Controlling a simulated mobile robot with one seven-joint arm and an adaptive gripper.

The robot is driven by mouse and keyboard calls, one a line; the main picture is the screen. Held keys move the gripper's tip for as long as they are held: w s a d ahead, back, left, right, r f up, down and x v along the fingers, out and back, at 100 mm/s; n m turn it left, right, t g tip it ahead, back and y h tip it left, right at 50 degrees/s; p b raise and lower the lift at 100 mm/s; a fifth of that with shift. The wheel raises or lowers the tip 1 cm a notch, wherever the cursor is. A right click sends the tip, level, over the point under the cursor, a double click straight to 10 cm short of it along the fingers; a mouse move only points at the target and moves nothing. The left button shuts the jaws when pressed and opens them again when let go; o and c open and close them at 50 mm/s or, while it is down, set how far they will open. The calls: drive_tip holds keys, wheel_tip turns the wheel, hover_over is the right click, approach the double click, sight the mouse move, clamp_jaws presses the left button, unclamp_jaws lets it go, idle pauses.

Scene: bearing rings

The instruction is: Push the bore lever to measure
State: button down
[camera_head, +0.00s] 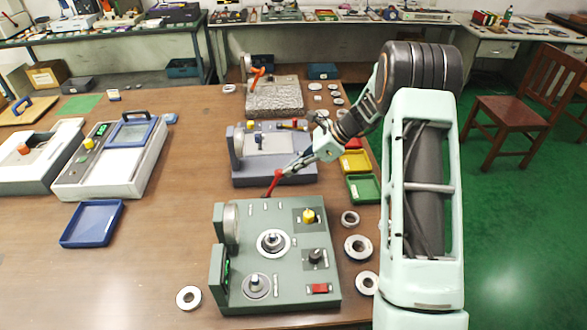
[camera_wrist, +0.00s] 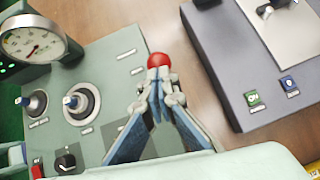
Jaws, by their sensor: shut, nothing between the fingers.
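The green measuring machine (camera_head: 285,275) stands at the front of the table, with a round dial gauge (camera_head: 231,223) at its left side. The gauge also shows in the wrist view (camera_wrist: 30,42). A red lever (camera_head: 273,183) rises at the machine's back edge. Its red ball (camera_wrist: 158,60) shows in the wrist view just beyond my fingertips. My gripper (camera_head: 289,172) is shut and empty, reaching in from the right close beside the lever. I cannot tell whether the fingertips touch the ball. The lever's lower part is hidden by my fingers in the wrist view.
A grey machine (camera_head: 275,165) stands close behind the lever. Steel rings (camera_head: 358,247) lie right of the green machine, and one ring (camera_head: 189,298) lies left. Green (camera_head: 363,188) and yellow (camera_head: 354,162) trays sit at the right table edge. The table's left front is clear.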

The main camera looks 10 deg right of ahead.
drive_tip(key=shift+a+r+p, duration=0.25)
drive_tip(key=shift+a+r, duration=0.05)
drive_tip(key=shift+a, duration=0.25)
drive_tip(key=shift+a+r+p, duration=0.2)
drive_tip(key=shift+a+r, duration=0.1)
drive_tip(key=shift+a, duration=0.2)
drive_tip(key=a, duration=1)
drive_tip(key=shift+w+r, duration=0.2)
drive_tip(key=shift+r, duration=0.1)
drive_tip(key=shift+a, duration=0.15)
wheel_tip(320, 180, up, 13)
drive_tip(key=s+d+p, duration=0.1)
drive_tip(key=d, duration=0.1)
drive_tip(key=shift+s+d, duration=0.3)
drive_tip(key=shift+s, duration=0.1)
drive_tip(key=shift+f, duration=0.1)
